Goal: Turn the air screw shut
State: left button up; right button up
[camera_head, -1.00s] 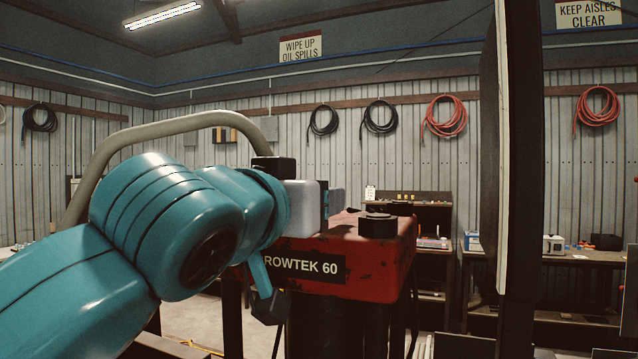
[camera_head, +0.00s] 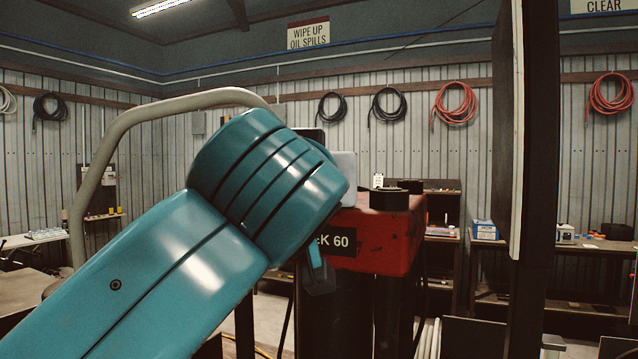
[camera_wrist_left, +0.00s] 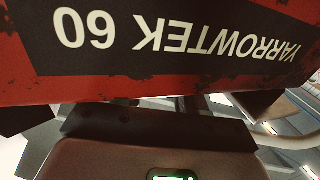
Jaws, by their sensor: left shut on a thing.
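The red machine (camera_head: 378,240) with a black label reading "YARROWTEK 60" stands ahead; my left arm covers part of the label in the head view. My left gripper (camera_head: 343,168) is mostly hidden behind its own teal wrist, at the machine's upper left. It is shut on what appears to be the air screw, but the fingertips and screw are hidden. In the left wrist view, the label (camera_wrist_left: 170,35) is upside down and close, with the gripper body (camera_wrist_left: 155,145) beside the machine's edge. My right gripper is not visible.
A thick beige curved tube (camera_head: 108,165) arches behind my left arm. A dark upright post (camera_head: 538,180) with a pale edge stands close on the right. Benches (camera_head: 545,265) and coiled hoses (camera_head: 455,103) are at the back wall.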

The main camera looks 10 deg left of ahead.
pick_arm(q)
jog(key=shift+n+y, duration=0.8)
jog(key=shift+y, duration=0.4)
jog(key=o, duration=0.9)
jog(key=shift+s+r, duration=0.1)
jog(key=shift+s, duration=0.05)
